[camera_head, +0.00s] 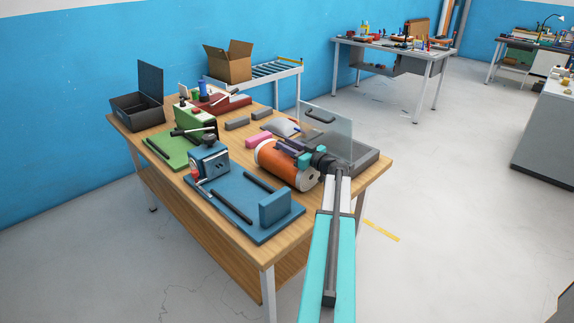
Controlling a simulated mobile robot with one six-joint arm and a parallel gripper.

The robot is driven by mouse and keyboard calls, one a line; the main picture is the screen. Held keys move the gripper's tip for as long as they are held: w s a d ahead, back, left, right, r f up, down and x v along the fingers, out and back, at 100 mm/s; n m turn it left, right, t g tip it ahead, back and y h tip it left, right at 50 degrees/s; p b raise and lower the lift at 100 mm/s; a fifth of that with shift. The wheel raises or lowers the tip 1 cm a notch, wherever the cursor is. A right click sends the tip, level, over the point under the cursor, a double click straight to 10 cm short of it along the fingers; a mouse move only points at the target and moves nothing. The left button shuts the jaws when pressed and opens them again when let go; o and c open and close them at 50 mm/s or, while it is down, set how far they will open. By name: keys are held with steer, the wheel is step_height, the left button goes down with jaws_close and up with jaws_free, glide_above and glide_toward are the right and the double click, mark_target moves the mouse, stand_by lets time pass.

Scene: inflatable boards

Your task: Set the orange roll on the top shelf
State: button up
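The orange roll (284,165) lies on its side on the wooden workbench, with its pale round end facing lower right. My gripper (298,152) is at the roll's upper right side, its teal fingers close over or beside the roll. The fingers look apart, but I cannot tell whether they touch or grip the roll. My arm reaches in from the bottom of the picture and hides part of the bench. The workbench (278,249) has a top surface and a lower wooden shelf (190,226). I cannot tell which surface is the top shelf.
A blue machine (208,160) on a blue base stands left of the roll. A grey tray with a raised clear lid (333,128) is behind my gripper. A green machine, black box (138,112) and grey blocks crowd the bench.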

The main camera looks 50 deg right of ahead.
jaws_close()
stand_by(1.2)
